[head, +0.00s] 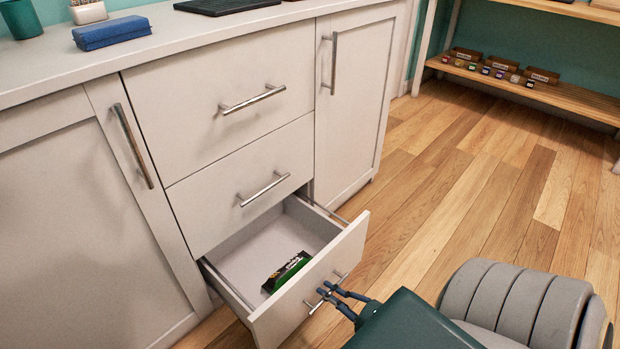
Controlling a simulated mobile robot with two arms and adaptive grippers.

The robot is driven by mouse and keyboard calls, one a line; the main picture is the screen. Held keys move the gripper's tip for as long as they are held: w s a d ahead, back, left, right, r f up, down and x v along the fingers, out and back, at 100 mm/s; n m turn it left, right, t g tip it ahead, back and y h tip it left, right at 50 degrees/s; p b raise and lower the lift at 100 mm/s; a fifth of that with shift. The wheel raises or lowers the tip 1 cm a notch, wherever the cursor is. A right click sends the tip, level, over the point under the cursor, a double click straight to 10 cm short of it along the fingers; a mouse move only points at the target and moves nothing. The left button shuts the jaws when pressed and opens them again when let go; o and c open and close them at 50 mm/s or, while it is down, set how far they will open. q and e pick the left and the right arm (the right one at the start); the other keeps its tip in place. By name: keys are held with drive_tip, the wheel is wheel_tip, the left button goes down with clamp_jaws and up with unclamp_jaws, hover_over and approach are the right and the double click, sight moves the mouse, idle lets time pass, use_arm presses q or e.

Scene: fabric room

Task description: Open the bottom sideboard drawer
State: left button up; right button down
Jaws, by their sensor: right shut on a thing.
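The bottom drawer (305,309) of the white sideboard (210,150) is pulled out well, and its inside shows. A green and dark box with lettering (287,271) lies in it near the front panel. The drawer's metal bar handle (314,308) is on its front. My right gripper (329,291) is at this handle, its dark fingers shut on the bar. My left gripper is not in view.
The two drawers above, with handles (253,99) and (264,189), are shut, as are the cabinet doors on both sides. A wooden shelf (560,97) with small boxes stands at the back right. The wooden floor (470,190) right of the sideboard is clear.

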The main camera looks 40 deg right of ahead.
drive_tip(key=f+v, duration=0.1)
drive_tip(key=v, duration=0.6)
drive_tip(key=shift+f+p, duration=0.3)
drive_tip(key=shift+p, duration=0.15)
drive_tip(key=c, duration=1.8)
unclamp_jaws()
drive_tip(key=v, duration=1.2)
drive_tip(key=shift+r, duration=0.1)
drive_tip(key=shift+s, duration=0.1)
